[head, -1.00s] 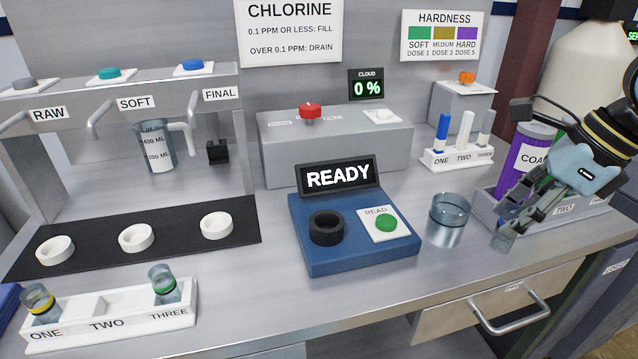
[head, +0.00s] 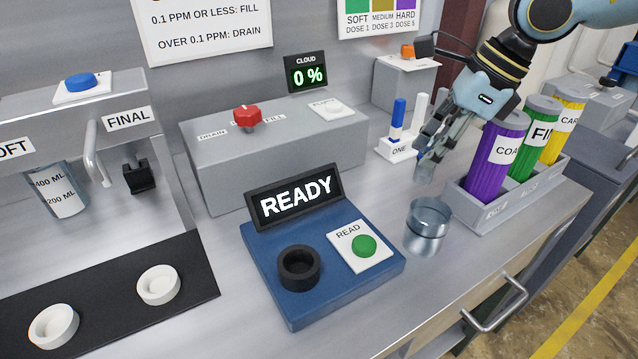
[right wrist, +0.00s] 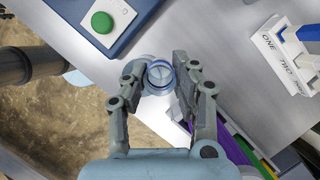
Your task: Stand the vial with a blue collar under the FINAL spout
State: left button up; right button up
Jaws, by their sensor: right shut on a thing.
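My right gripper (head: 428,150) is shut on a small clear vial (head: 424,173), held in the air behind the glass beaker. In the right wrist view the vial (right wrist: 160,78) sits between the two fingers, its round mouth toward the camera, with a blue collar around it. The FINAL spout (head: 97,155) hangs at the upper left beside the FINAL label (head: 128,118). Below it a white ring holder (head: 158,285) lies empty on the black mat. My left gripper is not in view.
The blue reader (head: 325,290) with its black socket stands between my gripper and the spouts. A glass beaker (head: 428,228) stands right of it. A grey tray (head: 480,218) of coloured canisters is at the right. A jug (head: 60,195) hangs left of FINAL.

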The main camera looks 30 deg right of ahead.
aim_at(423, 140)
jog(key=w+f+b, duration=0.1)
jog(key=b, duration=0.1)
jog(key=w+a+f+b, duration=0.1)
jog(key=b, duration=0.2)
jog(key=shift+w+b, duration=0.25)
jog(key=shift+b, duration=0.1)
jog(key=w+a+f, duration=0.1)
jog(key=w+f, duration=0.1)
jog(key=f, duration=0.1)
jog(key=w+a+f, duration=0.1)
jog(key=w+f, duration=0.1)
jog(key=w, duration=0.1)
jog(key=w+a+f, duration=0.1)
jog(key=w+f, duration=0.1)
jog(key=f, duration=0.1)
jog(key=shift+w+a+f, duration=0.1)
jog(key=shift+w+f, duration=0.2)
jog(key=shift+w, duration=0.1)
jog(key=shift+f, duration=0.3)
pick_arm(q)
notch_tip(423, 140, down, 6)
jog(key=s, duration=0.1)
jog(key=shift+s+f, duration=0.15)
pick_arm(e)
jog(key=o, duration=0.9)
jog(key=shift+o, duration=0.2)
jog(key=shift+r, duration=0.1)
